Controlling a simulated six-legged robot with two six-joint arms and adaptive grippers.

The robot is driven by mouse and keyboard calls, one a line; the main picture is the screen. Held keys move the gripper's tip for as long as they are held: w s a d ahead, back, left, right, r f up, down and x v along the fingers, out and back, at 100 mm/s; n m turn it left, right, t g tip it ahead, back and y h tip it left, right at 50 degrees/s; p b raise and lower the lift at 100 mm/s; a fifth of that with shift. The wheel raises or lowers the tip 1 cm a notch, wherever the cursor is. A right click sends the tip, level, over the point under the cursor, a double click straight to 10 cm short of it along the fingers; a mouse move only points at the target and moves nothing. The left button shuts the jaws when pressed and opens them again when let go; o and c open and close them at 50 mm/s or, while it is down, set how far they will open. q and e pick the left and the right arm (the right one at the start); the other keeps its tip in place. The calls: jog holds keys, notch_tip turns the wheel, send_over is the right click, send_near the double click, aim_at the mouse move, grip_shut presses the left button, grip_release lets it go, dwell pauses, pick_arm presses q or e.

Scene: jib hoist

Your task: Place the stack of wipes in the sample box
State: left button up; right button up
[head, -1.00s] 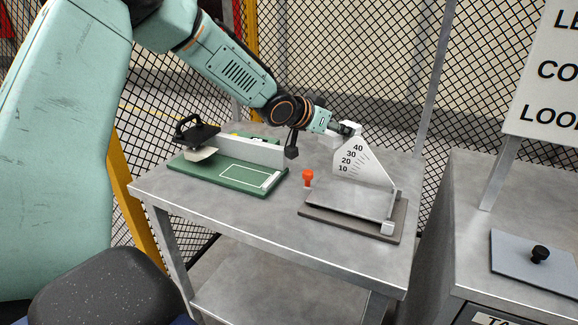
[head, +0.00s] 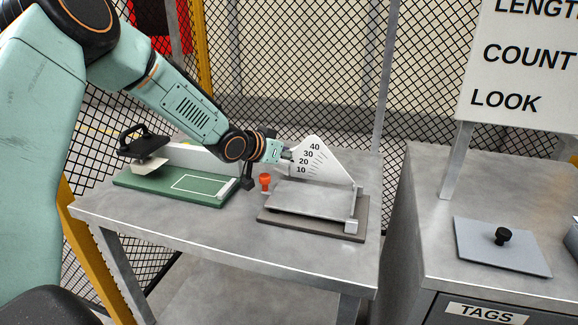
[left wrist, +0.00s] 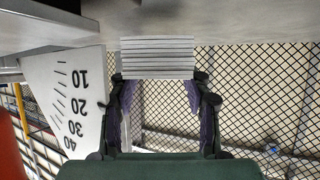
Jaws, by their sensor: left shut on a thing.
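The stack of wipes (left wrist: 157,57) is a white, layered block between the fingertips of my left gripper (left wrist: 160,77) in the left wrist view. The gripper is shut on it. In the head view my left gripper (head: 288,155) reaches behind the white scale plate (head: 318,160) marked 10 to 40, which hides the fingertips and the stack. The stack's far end meets the edge of a grey surface in the wrist view; I cannot tell whether they touch. I cannot make out the sample box in either view. My right gripper is not in view.
The scale plate stands on a hinged plate fixture (head: 310,200) with an orange knob (head: 265,182). On the right table are a grey plate (head: 503,255) with a black knob and a sign (head: 520,65).

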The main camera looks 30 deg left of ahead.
pick_arm(q)
notch_tip(320, 180, down, 2)
jog(key=shift+d+f+b, duration=0.1)
jog(key=shift+f+b, duration=0.05)
jog(key=shift+b, duration=0.15)
jog(key=shift+w, duration=0.15)
jog(key=shift+f, duration=0.15)
jog(key=o, duration=1.2)
jog(key=shift+f, duration=0.15)
